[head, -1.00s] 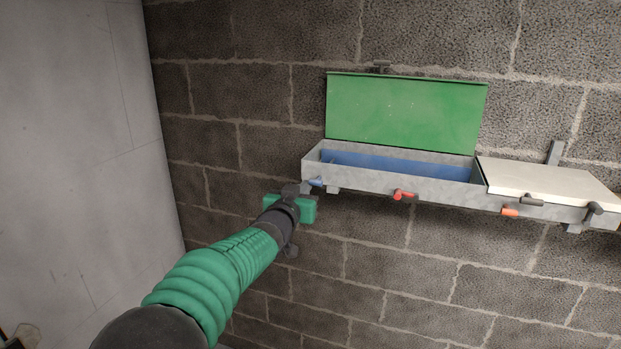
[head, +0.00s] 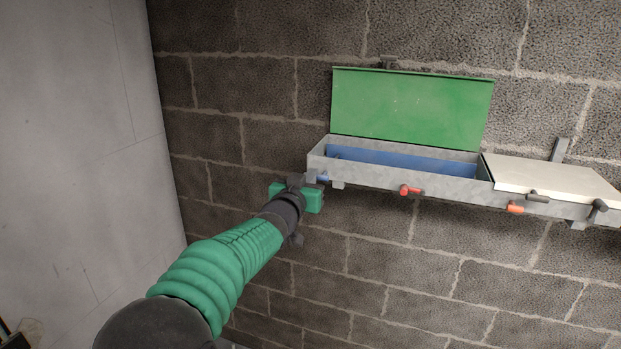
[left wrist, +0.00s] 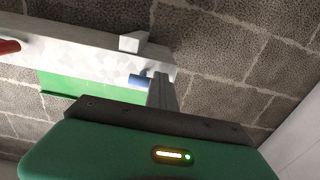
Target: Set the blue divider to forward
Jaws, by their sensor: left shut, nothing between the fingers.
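The long blue divider (head: 400,163) shows inside the open grey trough (head: 400,183) on the wall in the head view. A small blue handle (head: 323,178) sticks out of the trough's front near its left end. My left gripper (head: 311,178) is shut and empty, with its tip just left of the blue handle. In the left wrist view the shut fingers (left wrist: 163,92) stand close beside the blue handle (left wrist: 138,80). I cannot tell whether they touch it. My right gripper is in neither view.
A green lid (head: 412,108) stands open behind the trough. Right of it is a section under a closed white lid (head: 550,177). A red handle (head: 408,190), an orange handle (head: 515,208) and dark latches are along the front. Bare block wall lies below.

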